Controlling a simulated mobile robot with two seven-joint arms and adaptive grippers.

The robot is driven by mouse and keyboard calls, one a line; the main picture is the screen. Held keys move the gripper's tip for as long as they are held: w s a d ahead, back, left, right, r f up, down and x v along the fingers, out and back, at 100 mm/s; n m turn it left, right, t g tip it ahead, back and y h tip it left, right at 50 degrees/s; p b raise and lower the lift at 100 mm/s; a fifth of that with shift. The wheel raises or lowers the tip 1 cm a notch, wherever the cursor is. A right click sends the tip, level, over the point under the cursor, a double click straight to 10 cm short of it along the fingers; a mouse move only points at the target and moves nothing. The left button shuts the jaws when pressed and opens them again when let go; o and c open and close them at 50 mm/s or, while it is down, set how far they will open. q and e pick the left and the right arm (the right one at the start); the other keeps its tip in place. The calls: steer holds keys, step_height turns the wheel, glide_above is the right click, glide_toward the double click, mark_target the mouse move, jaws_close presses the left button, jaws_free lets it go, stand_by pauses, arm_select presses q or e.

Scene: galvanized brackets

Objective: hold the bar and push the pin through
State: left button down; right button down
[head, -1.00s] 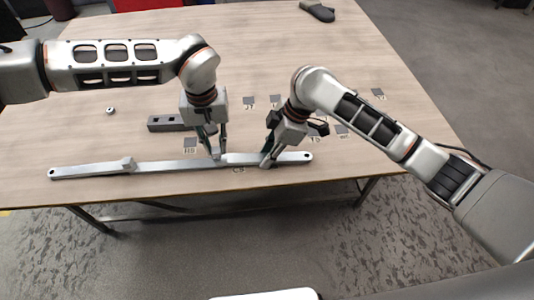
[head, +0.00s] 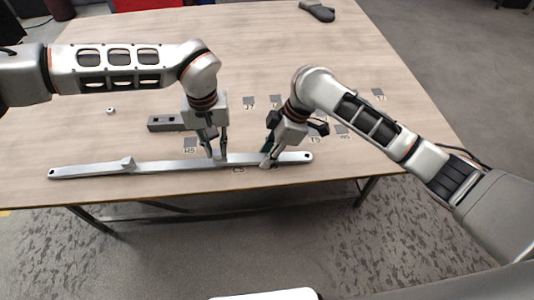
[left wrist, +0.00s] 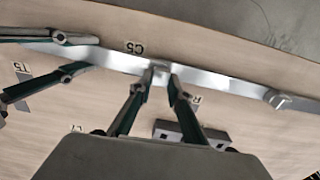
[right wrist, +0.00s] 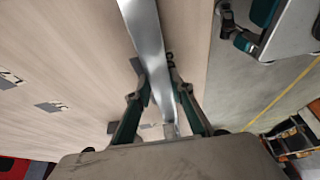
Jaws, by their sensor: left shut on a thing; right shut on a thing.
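The long silvery bar (head: 90,171) lies along the front edge of the table, with a raised lug (head: 127,163) on its left part. My right gripper (head: 267,160) is shut on the bar near its right end; the right wrist view shows the bar (right wrist: 142,30) running between its fingers. My left gripper (head: 217,156) points down at the bar, left of the right gripper. In the left wrist view its fingertips close on a small grey piece (left wrist: 160,70) at the bar. I cannot tell whether this is the pin or how deep it sits.
A dark grey block with holes (head: 166,124) lies behind the bar, close to my left gripper. A small nut-like ring (head: 110,111) lies further left. Several grey label squares dot the table. A dark object (head: 318,12) lies at the far edge. The table's middle is mostly clear.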

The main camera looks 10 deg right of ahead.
arm_select(q)
steer(key=shift+f, duration=0.35)
stand_by(0.3)
steer(key=c, duration=1.8)
jaws_free()
steer(key=shift+r, duration=3)
arm_select(e)
steer(key=c, duration=1.7)
jaws_free()
